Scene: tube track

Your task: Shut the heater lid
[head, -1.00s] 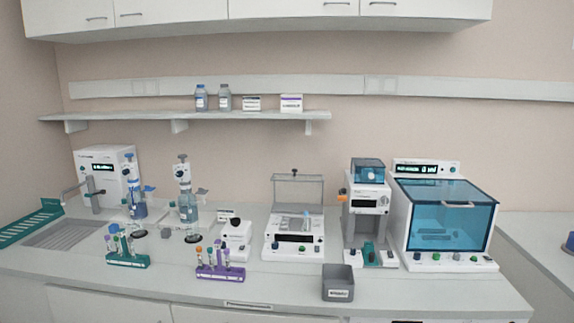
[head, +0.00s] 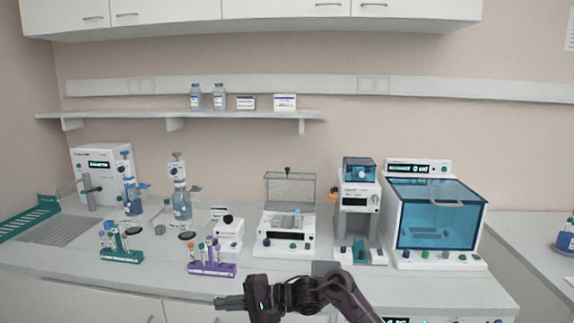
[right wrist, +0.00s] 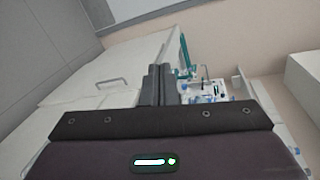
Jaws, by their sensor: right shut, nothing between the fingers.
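The heater (head: 270,246) is a white box on the bench with knobs along its front and a tube standing in its top. Its clear lid (head: 290,186) stands raised at the back, with a dark knob on the upper edge. My right gripper (head: 218,303) is in front of the bench edge, below and left of the heater, pointing left and well apart from the lid. Its fingers (right wrist: 158,86) lie together in the right wrist view, with nothing between them. My left gripper is not in view.
A purple tube rack (head: 212,269) and a green rack (head: 121,256) stand near the front edge. A grey bin (head: 325,268) is partly hidden behind my right arm. A white device (head: 229,230) stands left of the heater; a capped machine (head: 357,216) and a blue-windowed cabinet (head: 440,225) stand right.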

